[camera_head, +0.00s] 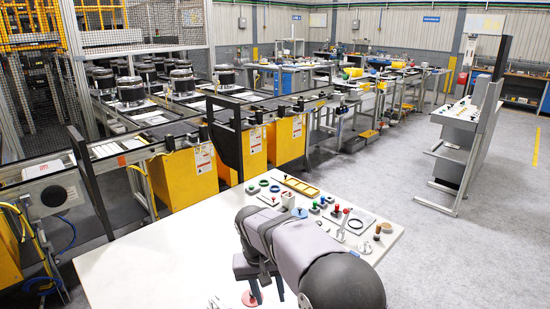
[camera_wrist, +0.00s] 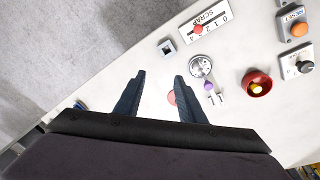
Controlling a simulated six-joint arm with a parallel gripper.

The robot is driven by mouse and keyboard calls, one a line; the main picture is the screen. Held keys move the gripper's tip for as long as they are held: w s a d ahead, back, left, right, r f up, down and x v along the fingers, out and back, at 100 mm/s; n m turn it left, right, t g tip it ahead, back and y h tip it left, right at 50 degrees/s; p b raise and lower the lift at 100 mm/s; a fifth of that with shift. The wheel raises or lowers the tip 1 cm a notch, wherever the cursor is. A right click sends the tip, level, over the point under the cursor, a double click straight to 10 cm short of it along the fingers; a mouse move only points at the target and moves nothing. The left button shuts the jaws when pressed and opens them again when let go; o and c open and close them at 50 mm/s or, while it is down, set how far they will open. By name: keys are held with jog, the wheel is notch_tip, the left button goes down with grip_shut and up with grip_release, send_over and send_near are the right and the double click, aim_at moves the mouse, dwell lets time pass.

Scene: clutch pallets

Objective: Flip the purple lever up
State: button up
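In the wrist view the purple lever tip (camera_wrist: 208,87) is a small purple knob beside a round silver metal piece (camera_wrist: 200,67), with a small slotted plate (camera_wrist: 214,99) just below it. My gripper (camera_wrist: 158,82) is open with nothing held; its two dark fingers stand apart over the white table. The purple knob lies just right of the right fingertip, outside the gap. Contact is not visible. In the head view my gripper (camera_head: 266,293) points down at the table's front, partly hidden by my arm, and I cannot make out the purple lever there.
A pale red disc (camera_wrist: 171,97) lies between the fingers. A SCRAP slider plate (camera_wrist: 220,20), a red ring with yellow centre (camera_wrist: 257,84), a black knob (camera_wrist: 298,65) and an orange RESET button (camera_wrist: 298,29) are near. The white table (camera_head: 150,265) is bare at left.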

jog(key=s+d+f, duration=0.2)
jog(key=s+d, duration=0.6)
jog(key=s, duration=0.4)
jog(key=s+d+f+g+y, duration=0.1)
jog(key=s+d, duration=0.7)
jog(key=s, duration=0.3)
jog(key=shift+s+d+f+m, duration=0.25)
jog(key=shift+s+f+m, duration=0.05)
jog(key=shift+s+f, duration=0.1)
jog(key=shift+a, duration=0.1)
